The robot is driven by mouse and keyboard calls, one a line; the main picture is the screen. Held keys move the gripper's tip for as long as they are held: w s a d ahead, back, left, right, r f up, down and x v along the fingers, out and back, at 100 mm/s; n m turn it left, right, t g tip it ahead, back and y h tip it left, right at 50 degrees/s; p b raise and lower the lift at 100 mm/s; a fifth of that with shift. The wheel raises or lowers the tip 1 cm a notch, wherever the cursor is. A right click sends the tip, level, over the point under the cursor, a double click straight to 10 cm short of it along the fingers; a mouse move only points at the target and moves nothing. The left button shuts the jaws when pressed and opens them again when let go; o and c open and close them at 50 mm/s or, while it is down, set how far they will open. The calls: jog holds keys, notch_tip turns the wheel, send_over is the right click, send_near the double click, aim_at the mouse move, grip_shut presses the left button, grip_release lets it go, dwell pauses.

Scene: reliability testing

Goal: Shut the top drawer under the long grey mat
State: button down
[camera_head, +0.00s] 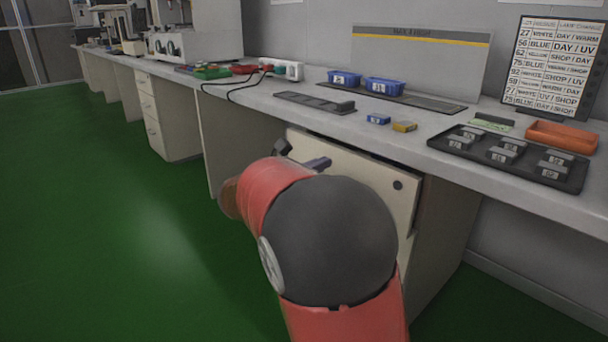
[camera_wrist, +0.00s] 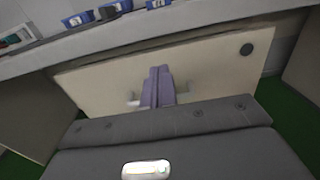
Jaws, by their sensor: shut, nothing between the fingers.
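The cream drawer front (camera_head: 365,180) under the bench stands forward of its cabinet, with a dark gap along its top edge, so the drawer looks partly open. It fills the middle of the wrist view (camera_wrist: 215,72), with a round dark lock at upper right. My gripper (camera_wrist: 157,80) is shut and empty, its fingers together in front of the drawer front. Pale handle parts (camera_wrist: 133,101) show on both sides of the fingers; contact cannot be told. My arm hides the lower drawer front in the head view. A long grey mat (camera_head: 440,103) lies on the bench above.
Blue bins (camera_head: 383,86) stand on the mat. Green floor (camera_head: 120,240) is clear at left.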

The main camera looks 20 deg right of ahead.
aim_at(347, 152)
jog(key=x, duration=0.6)
jog(key=shift+b, duration=0.35)
jog(key=shift+d, duration=0.1)
jog(key=shift+d, duration=0.1)
jog(key=shift+p+x, duration=0.9)
jog(key=shift+x, duration=1.45)
jog(key=shift+r, duration=0.15)
